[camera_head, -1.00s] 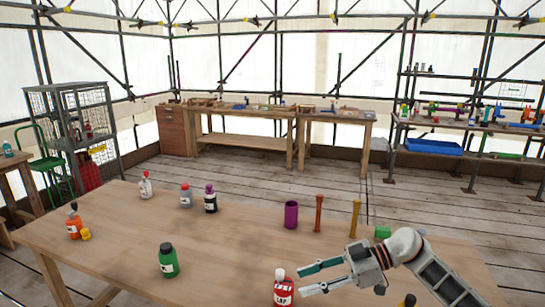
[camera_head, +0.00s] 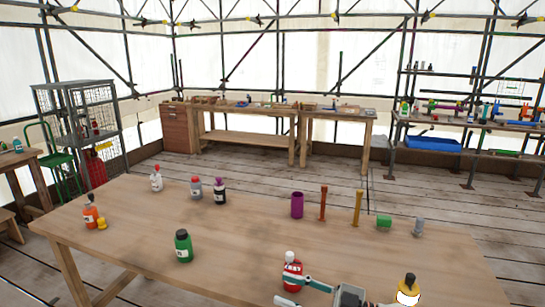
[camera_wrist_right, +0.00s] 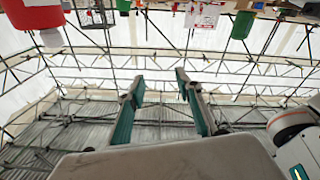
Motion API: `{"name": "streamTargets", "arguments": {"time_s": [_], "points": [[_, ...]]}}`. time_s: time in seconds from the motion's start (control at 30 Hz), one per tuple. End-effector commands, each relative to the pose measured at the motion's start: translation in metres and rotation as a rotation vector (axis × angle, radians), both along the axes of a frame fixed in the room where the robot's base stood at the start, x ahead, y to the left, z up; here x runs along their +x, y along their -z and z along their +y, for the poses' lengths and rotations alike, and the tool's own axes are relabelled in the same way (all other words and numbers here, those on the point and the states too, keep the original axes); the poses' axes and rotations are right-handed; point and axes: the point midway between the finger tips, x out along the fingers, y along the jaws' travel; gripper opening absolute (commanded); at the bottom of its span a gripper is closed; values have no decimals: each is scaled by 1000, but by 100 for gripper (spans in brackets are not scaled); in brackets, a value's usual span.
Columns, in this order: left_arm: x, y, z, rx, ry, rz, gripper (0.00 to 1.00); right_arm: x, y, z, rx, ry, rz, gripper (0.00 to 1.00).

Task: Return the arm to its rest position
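My right gripper (camera_head: 281,289) is at the bottom edge of the head view, low over the near side of the wooden table (camera_head: 130,230). Its two teal-and-grey fingers point left and stand apart. In the right wrist view, the open gripper (camera_wrist_right: 159,77) has nothing between its fingers. The red bottle with a white cap (camera_head: 292,272) is partly hidden behind the upper finger in the head view; I cannot tell whether they touch. Most of my right arm is below the frame. My left gripper is in neither view.
A green bottle (camera_head: 183,246), an orange bottle (camera_head: 91,216), a purple cup (camera_head: 297,205) and a green cylinder (camera_head: 384,222) stand further off. The table's middle is clear.

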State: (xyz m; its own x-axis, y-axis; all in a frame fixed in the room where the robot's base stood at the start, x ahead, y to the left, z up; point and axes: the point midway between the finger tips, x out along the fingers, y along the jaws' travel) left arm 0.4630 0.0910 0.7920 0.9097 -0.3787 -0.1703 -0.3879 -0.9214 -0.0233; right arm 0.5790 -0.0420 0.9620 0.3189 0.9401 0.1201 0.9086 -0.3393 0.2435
Motion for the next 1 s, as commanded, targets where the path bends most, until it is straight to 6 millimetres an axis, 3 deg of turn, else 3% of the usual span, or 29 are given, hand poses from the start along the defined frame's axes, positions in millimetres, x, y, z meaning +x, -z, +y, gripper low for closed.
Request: {"name": "streamTargets", "arguments": {"time_s": [0.17, 0.37, 0.47, 0.6, 0.7, 0.83, 1.0], "points": [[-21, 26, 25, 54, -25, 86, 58, -13, 26, -24, 122, 317, -5, 35], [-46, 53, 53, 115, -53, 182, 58, -39, 90, -79, 73, 684, 118, 35], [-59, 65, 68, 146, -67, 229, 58, -68, 136, -108, -18, 832, 226, 35], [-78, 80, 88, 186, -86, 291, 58, -125, 199, -138, -186, 956, 399, 35], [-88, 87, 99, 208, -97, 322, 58, -164, 230, -150, -288, 987, 499, 35], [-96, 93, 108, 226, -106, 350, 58, -200, 255, -158, -379, 991, 583, 35], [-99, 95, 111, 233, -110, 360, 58, -216, 264, -160, -417, 986, 619, 35]]}}
